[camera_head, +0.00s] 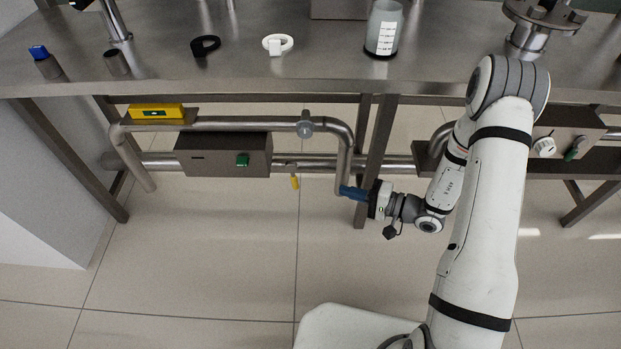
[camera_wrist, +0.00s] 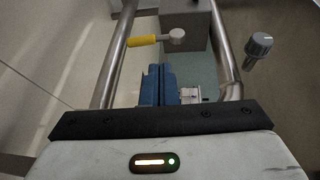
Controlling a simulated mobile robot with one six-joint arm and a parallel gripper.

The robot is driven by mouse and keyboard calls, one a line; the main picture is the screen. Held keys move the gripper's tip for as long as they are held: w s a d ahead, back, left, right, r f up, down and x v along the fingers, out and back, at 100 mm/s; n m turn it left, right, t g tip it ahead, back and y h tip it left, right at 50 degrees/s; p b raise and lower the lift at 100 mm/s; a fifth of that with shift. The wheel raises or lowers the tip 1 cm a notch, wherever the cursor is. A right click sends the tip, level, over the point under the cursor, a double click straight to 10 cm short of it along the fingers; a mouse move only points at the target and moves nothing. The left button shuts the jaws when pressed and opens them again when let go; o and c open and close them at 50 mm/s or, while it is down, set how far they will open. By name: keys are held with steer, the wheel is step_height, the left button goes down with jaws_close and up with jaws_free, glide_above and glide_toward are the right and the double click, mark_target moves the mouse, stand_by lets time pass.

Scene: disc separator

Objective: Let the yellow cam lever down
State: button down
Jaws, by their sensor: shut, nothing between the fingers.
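The yellow cam lever (camera_head: 295,183) is small in the head view, by the lower pipe under the bench. It points toward the picture's bottom from a grey hub (camera_head: 291,165). In the wrist view the lever (camera_wrist: 141,41) extends left from its round hub (camera_wrist: 177,35), ahead of my fingers. My gripper (camera_head: 344,191) has blue fingers and is to the right of the lever in the head view, apart from it. In the wrist view my gripper (camera_wrist: 159,68) is shut and empty. The lever's exact tilt is hard to tell.
A grey box with a green knob (camera_head: 242,159) is left of the lever. A bench leg (camera_head: 378,150) stands close to my gripper.

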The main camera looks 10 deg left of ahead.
mark_target(293, 176)
step_height(293, 176, down, 4)
steer(key=w+d+m+t, duration=0.1)
steer(key=w+t, duration=0.1)
steer(key=t, duration=0.1)
steer(key=s+a+b+x, duration=0.1)
steer(key=s+b+x, duration=0.1)
steer(key=x, duration=1)
steer(key=shift+s+a+f+h+b, duration=0.2)
steer(key=shift+a+f+h+b, duration=0.15)
steer(key=shift+b, duration=0.25)
steer(key=shift+d+f, duration=0.1)
steer(key=shift+d, duration=0.05)
